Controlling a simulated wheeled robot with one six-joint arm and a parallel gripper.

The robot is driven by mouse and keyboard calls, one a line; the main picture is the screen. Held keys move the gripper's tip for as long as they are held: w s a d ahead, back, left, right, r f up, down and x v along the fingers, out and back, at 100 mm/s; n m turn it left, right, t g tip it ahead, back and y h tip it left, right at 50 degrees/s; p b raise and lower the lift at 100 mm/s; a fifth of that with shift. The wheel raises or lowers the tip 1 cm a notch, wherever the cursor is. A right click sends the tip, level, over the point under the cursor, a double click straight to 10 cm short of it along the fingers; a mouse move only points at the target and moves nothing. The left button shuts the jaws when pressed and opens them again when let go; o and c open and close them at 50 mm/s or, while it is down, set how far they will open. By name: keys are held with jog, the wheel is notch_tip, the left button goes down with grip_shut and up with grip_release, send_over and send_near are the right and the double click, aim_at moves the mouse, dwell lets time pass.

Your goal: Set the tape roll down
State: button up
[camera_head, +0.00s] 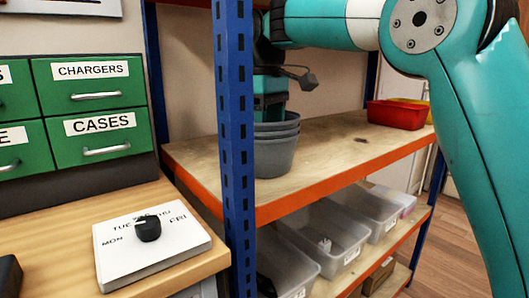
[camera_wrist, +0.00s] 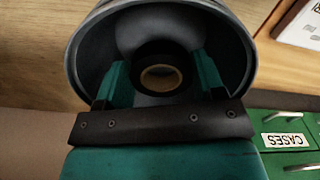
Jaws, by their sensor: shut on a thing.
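The tape roll (camera_wrist: 160,53), dark with a tan core, shows in the wrist view between my fingers, inside the mouth of a round grey bucket. In the head view the roll is hidden. My gripper (camera_wrist: 161,76) points down into the bucket and is shut on the roll, one teal finger on each side. The stack of grey buckets (camera_head: 274,157) stands on the wooden shelf, and its rim (camera_wrist: 75,60) surrounds the fingers in the wrist view. In the head view my fingertips are hidden by the bucket wall. I cannot tell whether the roll touches the bottom.
A blue post (camera_head: 236,150) stands just left of the buckets. Clear bins (camera_head: 335,243) fill the shelf below. Green drawers (camera_head: 96,92) and a weekday pad (camera_head: 180,252) are at left.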

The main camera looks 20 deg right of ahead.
jog(key=shift+f+b, duration=0.7)
jog(key=shift+f, duration=1.3)
jog(key=shift+f, duration=0.1)
jog(key=o, duration=0.7)
notch_tip(320, 180, up, 8)
jog(key=p, duration=0.3)
jog(key=shift+f, duration=0.15)
